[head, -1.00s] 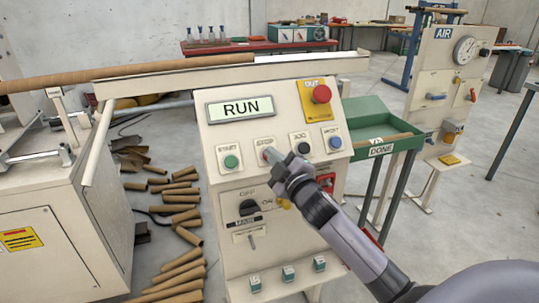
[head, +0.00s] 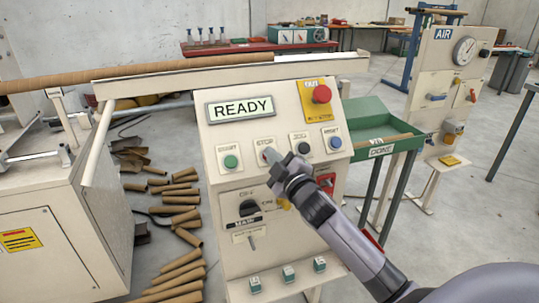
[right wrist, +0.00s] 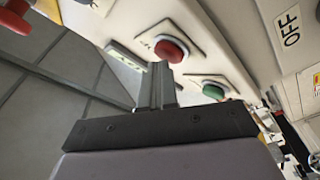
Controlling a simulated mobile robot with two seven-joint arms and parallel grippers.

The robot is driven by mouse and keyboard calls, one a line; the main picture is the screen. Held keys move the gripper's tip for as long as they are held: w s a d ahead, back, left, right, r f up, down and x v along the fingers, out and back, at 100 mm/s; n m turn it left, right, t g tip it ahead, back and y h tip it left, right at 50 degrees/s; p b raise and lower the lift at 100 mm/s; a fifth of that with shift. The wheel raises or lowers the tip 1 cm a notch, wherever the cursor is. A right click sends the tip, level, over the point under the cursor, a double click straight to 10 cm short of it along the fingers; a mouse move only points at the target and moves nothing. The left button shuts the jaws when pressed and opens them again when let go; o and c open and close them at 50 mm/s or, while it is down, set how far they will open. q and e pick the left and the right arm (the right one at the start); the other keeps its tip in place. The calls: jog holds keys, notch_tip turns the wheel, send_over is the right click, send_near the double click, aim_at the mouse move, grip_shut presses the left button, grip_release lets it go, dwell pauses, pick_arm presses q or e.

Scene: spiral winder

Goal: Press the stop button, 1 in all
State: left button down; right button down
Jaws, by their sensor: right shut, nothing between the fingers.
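The stop button is a red push button on a pale plate, on the sloped face of the cream control panel (head: 222,170). In the head view my right gripper (head: 271,158) covers most of it under the STOP label. My right gripper is shut and empty, its tip right at the button. In the right wrist view the red stop button (right wrist: 171,50) lies just beyond the closed fingertips (right wrist: 160,68). I cannot tell whether they touch. The panel display (head: 240,108) reads READY. My left gripper is not in view.
The green start button (head: 231,161) is left of the stop button; a black button (head: 301,148) and the blue reset button (head: 335,143) are right. A red mushroom button (head: 321,94) stands above on a yellow plate. A green tray (head: 383,150) is right of the panel.

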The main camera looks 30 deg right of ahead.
jog(key=shift+s+a+r+p, duration=0.1)
jog(key=shift+s+r+p, duration=0.35)
jog(key=shift+s+p, duration=0.25)
jog(key=shift+w, duration=0.1)
jog(key=s+r+p, duration=0.1)
jog(key=s+p, duration=0.1)
jog(key=s+a+r+p, duration=0.1)
jog(key=r+p, duration=0.1)
jog(key=shift+s+r, duration=0.15)
jog(key=shift+s, duration=0.25)
dwell(0.6)
